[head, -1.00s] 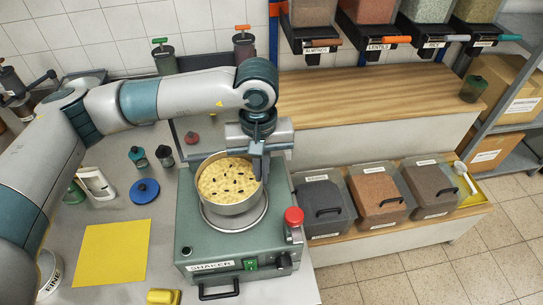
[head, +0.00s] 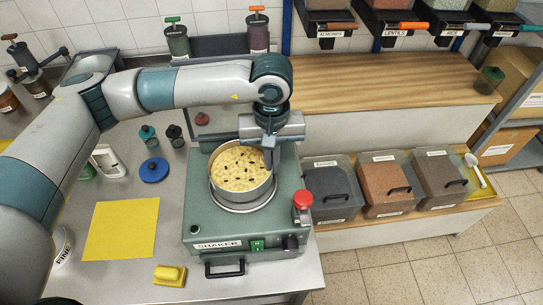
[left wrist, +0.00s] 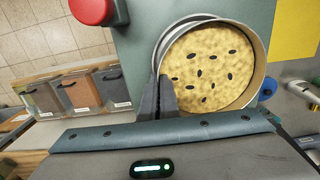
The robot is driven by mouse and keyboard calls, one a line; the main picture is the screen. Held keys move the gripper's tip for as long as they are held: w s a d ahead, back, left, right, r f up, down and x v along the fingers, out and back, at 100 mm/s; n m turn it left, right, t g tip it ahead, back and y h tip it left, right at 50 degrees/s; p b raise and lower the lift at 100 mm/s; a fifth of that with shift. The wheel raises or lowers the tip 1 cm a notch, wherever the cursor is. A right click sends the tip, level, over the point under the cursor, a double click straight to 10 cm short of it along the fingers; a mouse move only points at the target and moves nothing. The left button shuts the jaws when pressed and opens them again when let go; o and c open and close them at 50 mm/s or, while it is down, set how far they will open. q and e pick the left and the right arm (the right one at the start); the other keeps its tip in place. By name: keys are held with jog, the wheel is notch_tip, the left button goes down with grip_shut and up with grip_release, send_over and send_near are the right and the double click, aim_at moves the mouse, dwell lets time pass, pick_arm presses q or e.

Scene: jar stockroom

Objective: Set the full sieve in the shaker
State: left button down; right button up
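The full sieve (head: 243,168) is a round metal pan of pale yellow grains with dark bits. It is level over the round seat ring of the green shaker (head: 205,228); a crescent of the ring shows along its near side. I cannot tell whether its base touches the seat. My left gripper (head: 271,160) points down at the sieve's right rim, its fingers closed on the wall. In the left wrist view the fingers (left wrist: 162,98) pinch the left edge of the sieve (left wrist: 208,65), and the ring shows beyond it. My right gripper is not in view.
A red knob (head: 302,199) stands at the shaker's right edge. A yellow mat (head: 121,229), a blue lid (head: 154,170) and a yellow block (head: 170,275) lie on the bench at left. Labelled bins (head: 333,193) stand to the right.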

pick_arm(q)
jog(key=shift+f, duration=1.4)
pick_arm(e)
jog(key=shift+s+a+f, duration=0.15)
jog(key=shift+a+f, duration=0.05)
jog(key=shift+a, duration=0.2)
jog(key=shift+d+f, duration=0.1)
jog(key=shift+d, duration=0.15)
pick_arm(q)
jog(key=shift+b, duration=0.55)
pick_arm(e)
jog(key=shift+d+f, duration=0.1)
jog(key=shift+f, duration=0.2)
pick_arm(q)
jog(key=shift+b, duration=0.35)
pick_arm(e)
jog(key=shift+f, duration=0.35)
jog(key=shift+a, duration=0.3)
pick_arm(q)
jog(key=shift+b, duration=0.75)
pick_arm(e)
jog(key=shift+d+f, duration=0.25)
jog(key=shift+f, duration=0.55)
pick_arm(q)
jog(key=shift+f+b, duration=0.3)
jog(key=shift+b, duration=0.1)
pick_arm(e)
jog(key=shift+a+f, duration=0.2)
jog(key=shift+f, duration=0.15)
